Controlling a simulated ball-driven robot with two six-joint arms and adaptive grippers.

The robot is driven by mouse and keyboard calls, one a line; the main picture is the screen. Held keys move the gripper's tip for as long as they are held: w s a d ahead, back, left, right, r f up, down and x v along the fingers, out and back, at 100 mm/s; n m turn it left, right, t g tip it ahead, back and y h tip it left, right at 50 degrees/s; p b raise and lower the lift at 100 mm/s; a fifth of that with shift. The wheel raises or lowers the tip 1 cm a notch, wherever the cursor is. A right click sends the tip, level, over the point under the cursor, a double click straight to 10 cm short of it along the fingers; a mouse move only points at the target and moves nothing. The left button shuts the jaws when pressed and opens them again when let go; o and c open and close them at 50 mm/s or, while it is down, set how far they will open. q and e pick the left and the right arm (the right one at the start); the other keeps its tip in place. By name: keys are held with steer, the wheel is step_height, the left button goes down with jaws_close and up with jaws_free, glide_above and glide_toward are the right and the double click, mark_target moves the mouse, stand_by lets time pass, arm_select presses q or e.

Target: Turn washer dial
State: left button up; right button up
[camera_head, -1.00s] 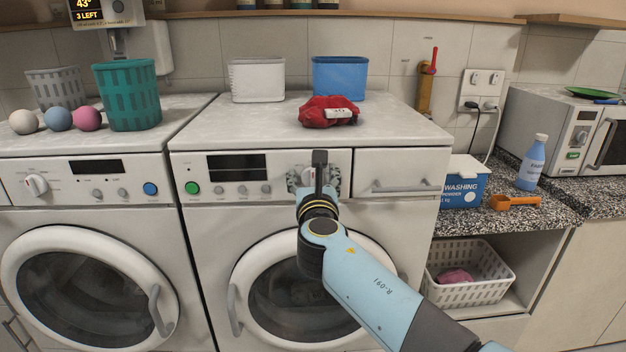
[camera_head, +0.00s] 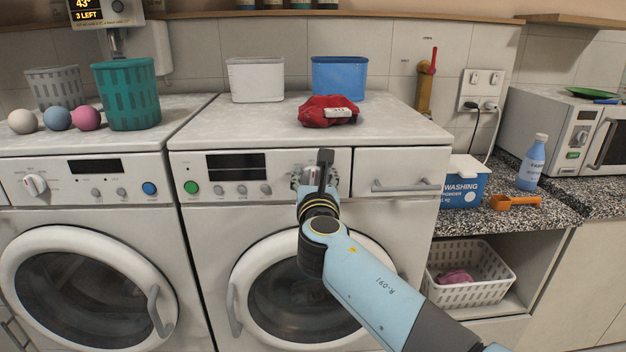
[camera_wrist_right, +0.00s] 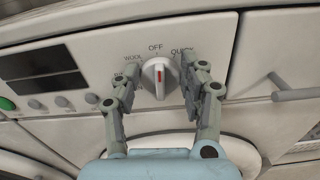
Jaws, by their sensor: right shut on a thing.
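The right washer (camera_head: 250,225) has a white dial (camera_wrist_right: 160,78) with a red mark, shown in the wrist view. The mark points up, close to the OFF label; WOOL is to its left and a partly hidden label starting "QU" is to its right. My right gripper (camera_wrist_right: 158,85) has one finger on each side of the dial and is shut on it. In the head view my right gripper (camera_head: 325,170) covers most of the dial. My left gripper is not in view.
A drawer with a bar handle (camera_head: 405,187) is just right of the dial. The round door (camera_head: 290,295) is below, behind my right arm. A red cloth (camera_head: 318,111) lies on the washer top. A second washer (camera_head: 90,240) stands left.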

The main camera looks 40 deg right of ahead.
steer(key=m+b, duration=0.1)
steer(key=m, duration=0.1)
steer(key=m+b, duration=0.1)
steer(key=m, duration=0.1)
steer(key=m+b, duration=0.1)
steer(key=m, duration=0.1)
steer(key=shift+s+d+f+b, duration=0.2)
steer(key=shift+d+f+b, duration=0.05)
steer(key=shift+b, duration=0.1)
steer(key=m+b, duration=0.2)
steer(key=m, duration=0.1)
steer(key=m+b, duration=0.1)
steer(key=m, duration=0.1)
steer(key=shift+d+f+b, duration=0.15)
steer(key=shift+f+b, duration=0.1)
steer(key=shift+b, duration=0.05)
steer(key=m+b, duration=0.1)
steer(key=m, duration=0.1)
steer(key=m+b, duration=0.3)
steer(key=m, duration=0.1)
steer(key=shift+s+f+m+b, duration=0.1)
steer(key=shift+f+m+b, duration=0.2)
steer(key=shift+f+b, duration=0.05)
steer(key=m+b, duration=0.2)
steer(key=m, duration=0.1)
steer(key=shift+f, duration=0.1)
steer(key=shift+m+b, duration=0.75)
steer(key=shift+m, duration=0.35)
steer(key=o, duration=1.1)
